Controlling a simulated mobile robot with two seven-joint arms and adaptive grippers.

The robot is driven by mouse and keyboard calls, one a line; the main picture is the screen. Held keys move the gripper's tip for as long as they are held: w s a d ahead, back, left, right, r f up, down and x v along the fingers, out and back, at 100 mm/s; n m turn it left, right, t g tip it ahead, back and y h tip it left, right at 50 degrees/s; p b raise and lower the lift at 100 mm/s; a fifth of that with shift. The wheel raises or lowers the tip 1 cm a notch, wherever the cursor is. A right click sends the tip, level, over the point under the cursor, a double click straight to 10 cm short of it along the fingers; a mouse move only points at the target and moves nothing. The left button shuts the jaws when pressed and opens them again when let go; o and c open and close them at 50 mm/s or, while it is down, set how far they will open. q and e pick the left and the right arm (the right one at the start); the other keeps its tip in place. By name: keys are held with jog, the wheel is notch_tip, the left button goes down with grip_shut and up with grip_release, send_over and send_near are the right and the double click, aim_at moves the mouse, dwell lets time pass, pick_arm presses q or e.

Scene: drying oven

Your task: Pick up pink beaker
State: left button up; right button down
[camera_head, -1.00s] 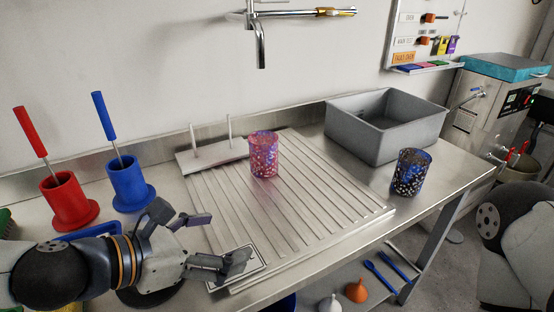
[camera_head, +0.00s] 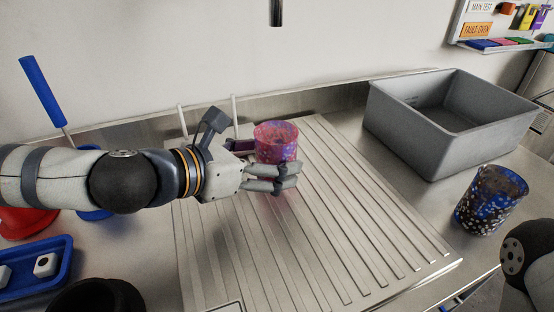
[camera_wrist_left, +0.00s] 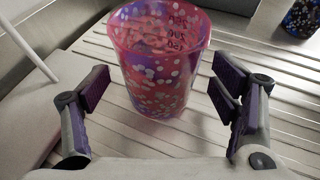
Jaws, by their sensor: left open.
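The pink beaker (camera_head: 276,142), speckled with blue and white, stands upright on the ribbed drainboard (camera_head: 330,235). My left gripper (camera_head: 262,162) reaches it from the left, with one finger behind the beaker and the other in front of it. In the left wrist view the beaker (camera_wrist_left: 160,60) stands between and slightly beyond the two open fingers (camera_wrist_left: 165,92), with gaps visible on both sides. The front finger hides part of the beaker's lower side in the head view. My right gripper is not in view; only a dark part of my right arm shows at the lower right edge.
A blue speckled beaker (camera_head: 490,200) stands on the counter at the right. A grey bin (camera_head: 450,150) stands behind it. A blue tray (camera_head: 45,270) and a blue-handled brush (camera_head: 42,92) are at the left. The drainboard right of the pink beaker is clear.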

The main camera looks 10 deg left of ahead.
pick_arm(q)
jog(key=x, duration=0.2)
jog(key=shift+w+d+f, duration=0.1)
jog(key=shift+w+d, duration=0.05)
jog(key=shift+w, duration=0.1)
jog(key=c, duration=1.4)
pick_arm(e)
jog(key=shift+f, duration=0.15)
pick_arm(q)
jog(key=shift+c, duration=0.2)
